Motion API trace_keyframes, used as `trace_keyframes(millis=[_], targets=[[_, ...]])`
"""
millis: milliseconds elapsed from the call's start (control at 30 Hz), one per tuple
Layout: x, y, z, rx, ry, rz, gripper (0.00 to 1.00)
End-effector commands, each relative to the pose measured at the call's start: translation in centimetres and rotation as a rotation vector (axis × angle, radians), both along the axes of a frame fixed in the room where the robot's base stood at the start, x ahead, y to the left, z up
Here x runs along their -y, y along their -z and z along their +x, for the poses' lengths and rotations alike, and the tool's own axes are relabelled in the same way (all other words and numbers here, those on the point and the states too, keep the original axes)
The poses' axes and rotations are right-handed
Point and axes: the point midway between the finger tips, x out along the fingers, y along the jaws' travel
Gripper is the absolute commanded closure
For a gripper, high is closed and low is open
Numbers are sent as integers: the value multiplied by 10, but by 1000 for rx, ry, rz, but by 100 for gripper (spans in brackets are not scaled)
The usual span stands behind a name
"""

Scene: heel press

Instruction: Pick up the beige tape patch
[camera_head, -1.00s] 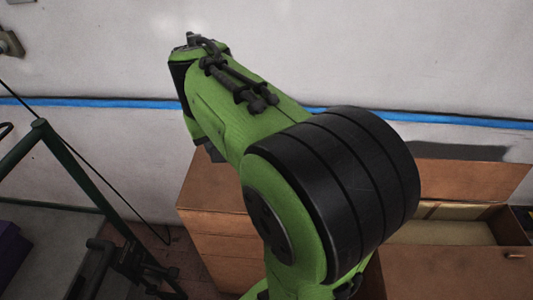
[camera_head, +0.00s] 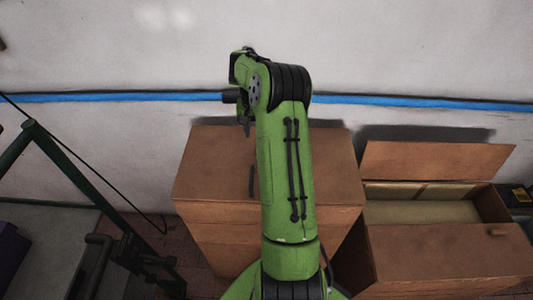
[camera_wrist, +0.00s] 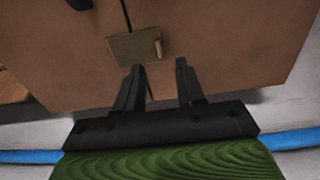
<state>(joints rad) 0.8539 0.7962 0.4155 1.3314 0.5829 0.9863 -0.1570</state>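The beige tape patch (camera_wrist: 133,47) is a small flat square on the brown cabinet top in the wrist view. A paler strip shows at its right edge. It does not show in the head view, where my arm covers part of the cabinet top. My gripper (camera_wrist: 160,64) is open and empty, its two black fingers apart. The left fingertip appears just below the patch's lower edge, and the right fingertip lies to its right. I cannot tell the height of the fingers over the surface. In the head view my gripper (camera_head: 244,124) hangs near the cabinet's back edge.
The brown cabinet (camera_head: 205,175) stands against the white wall (camera_head: 400,50) with a blue stripe. An open wooden box (camera_head: 440,250) with its lid up stands at the right. A dark green metal frame (camera_head: 75,172) stands at the left.

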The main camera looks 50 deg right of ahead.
Motion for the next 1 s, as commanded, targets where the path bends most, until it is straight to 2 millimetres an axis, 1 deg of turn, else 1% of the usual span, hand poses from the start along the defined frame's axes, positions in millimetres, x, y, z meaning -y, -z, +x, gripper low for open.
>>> trace_keyframes(millis=[33,167,267,400,433,533,700,933,967,1000], targets=[[0,12,-1,-2,0,2,62],[0,26,-1,0,0,0,62],[0,41,-3,-2,0,4,62],[0,68,-4,0,-2,2,62],[0,71,-4,0,-2,2,62],[1,77,-4,1,-2,-1,62],[1,76,-4,1,-2,-2,62],[1,76,-4,1,-2,-2,97],[1,76,-4,1,-2,-2,100],[1,76,-4,1,-2,-2,100]])
